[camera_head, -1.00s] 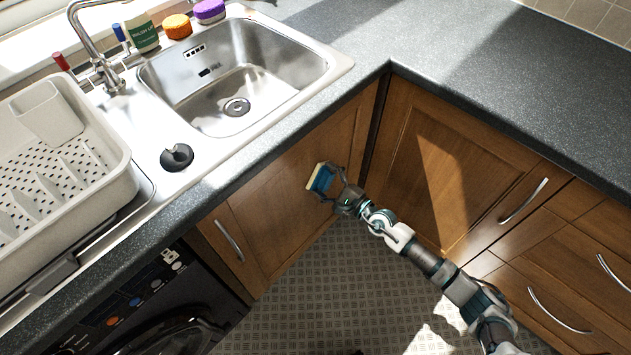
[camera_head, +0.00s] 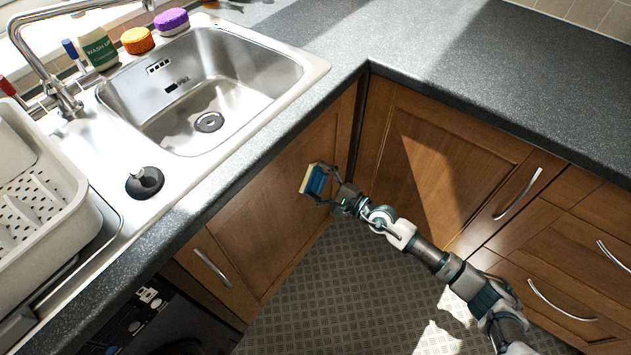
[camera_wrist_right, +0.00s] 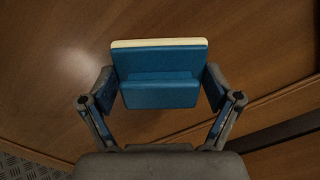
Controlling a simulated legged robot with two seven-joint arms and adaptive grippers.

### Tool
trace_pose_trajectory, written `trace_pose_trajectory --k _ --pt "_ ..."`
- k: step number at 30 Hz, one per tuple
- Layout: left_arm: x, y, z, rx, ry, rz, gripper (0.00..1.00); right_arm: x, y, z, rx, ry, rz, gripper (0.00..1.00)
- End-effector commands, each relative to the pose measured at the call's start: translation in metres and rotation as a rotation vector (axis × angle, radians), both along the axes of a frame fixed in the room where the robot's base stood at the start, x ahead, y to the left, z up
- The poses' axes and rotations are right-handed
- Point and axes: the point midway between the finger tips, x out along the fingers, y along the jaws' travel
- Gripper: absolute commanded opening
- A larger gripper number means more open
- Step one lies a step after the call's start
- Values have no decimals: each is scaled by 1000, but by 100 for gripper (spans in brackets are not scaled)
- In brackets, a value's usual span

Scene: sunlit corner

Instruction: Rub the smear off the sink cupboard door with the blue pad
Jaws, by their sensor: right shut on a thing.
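The blue pad (camera_head: 317,180) has a pale cream face, which is turned toward the sink cupboard door (camera_head: 275,215). My right gripper (camera_head: 325,187) is shut on the pad near the door's right side, by the inner corner. In the right wrist view the blue pad (camera_wrist_right: 160,78) sits between both fingers, its cream strip farthest from me. I cannot tell whether it touches the wood. A pale blurred patch (camera_wrist_right: 82,62) shows on the wood left of the pad; I cannot tell whether it is the smear or glare. My left gripper is out of view.
The dark worktop (camera_head: 450,70) overhangs the doors. The door's metal handle (camera_head: 212,268) is at its lower left. Another cupboard door (camera_head: 440,165) adjoins at the corner. The patterned floor (camera_head: 340,285) is clear. The sink (camera_head: 205,90) and dish rack (camera_head: 45,215) are above.

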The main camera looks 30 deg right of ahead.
Motion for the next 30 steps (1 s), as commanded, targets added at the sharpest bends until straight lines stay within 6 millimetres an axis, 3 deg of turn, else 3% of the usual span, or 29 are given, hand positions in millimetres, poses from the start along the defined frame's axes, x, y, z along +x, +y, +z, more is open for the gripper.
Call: trace_pose_trajectory --k 15,30 --pt "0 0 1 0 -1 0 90 -50 -18 -2 -1 3 0 54" --pt "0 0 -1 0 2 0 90 -60 -21 -2 -1 3 1 54"
